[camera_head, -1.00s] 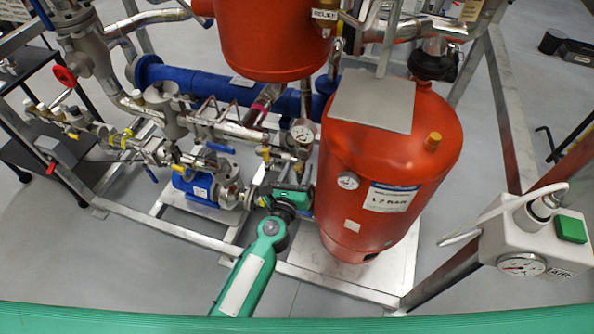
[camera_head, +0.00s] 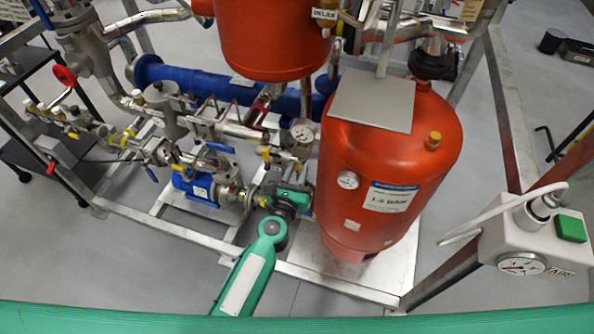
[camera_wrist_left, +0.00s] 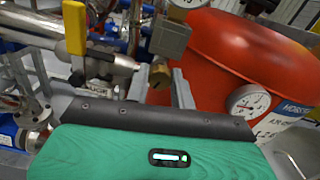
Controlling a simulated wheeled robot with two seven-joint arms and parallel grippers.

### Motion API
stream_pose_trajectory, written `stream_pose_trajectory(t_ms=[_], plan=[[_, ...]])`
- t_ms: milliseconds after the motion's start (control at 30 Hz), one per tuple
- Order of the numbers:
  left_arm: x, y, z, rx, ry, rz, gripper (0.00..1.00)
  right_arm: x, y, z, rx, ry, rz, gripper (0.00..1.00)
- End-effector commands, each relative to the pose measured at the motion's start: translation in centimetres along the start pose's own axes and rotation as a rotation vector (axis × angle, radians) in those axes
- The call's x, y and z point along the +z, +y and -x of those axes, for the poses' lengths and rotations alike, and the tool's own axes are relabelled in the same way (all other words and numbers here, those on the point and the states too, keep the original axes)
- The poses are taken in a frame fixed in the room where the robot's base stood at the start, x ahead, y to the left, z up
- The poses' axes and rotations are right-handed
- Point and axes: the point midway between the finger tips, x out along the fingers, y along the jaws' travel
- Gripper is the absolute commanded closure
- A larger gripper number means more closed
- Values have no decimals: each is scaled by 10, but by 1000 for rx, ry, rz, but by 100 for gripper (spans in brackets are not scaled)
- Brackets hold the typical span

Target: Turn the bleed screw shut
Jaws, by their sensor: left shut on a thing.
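My left gripper (camera_head: 298,197) is low in front of the pipework, just left of the right red tank, with its green arm coming up from below. In the left wrist view, its grey fingers (camera_wrist_left: 160,86) reach up from the dark palm edge. A small brass piece (camera_wrist_left: 159,75), which looks like the bleed screw, sits between them at the end of a silver fitting. The gripper is shut on it. In the head view the screw is hidden behind the gripper. My right gripper is out of view.
The red tank (camera_head: 385,160) with a gauge (camera_head: 348,180) stands close on the right. A yellow handle (camera_wrist_left: 75,27) and silver pipe (camera_wrist_left: 112,64) lie close to the left of the fingers. A blue pump (camera_head: 195,184) sits further left.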

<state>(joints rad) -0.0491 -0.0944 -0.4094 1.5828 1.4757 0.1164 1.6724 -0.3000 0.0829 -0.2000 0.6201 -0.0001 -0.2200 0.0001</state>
Motion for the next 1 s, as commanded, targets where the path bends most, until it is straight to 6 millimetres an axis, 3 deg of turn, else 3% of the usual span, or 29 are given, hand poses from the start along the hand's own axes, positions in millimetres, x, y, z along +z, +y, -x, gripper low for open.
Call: stream_pose_trajectory(t_ms=[1000], plan=[[0, 0, 0, -6, -22, -940, 99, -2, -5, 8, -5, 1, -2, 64]])
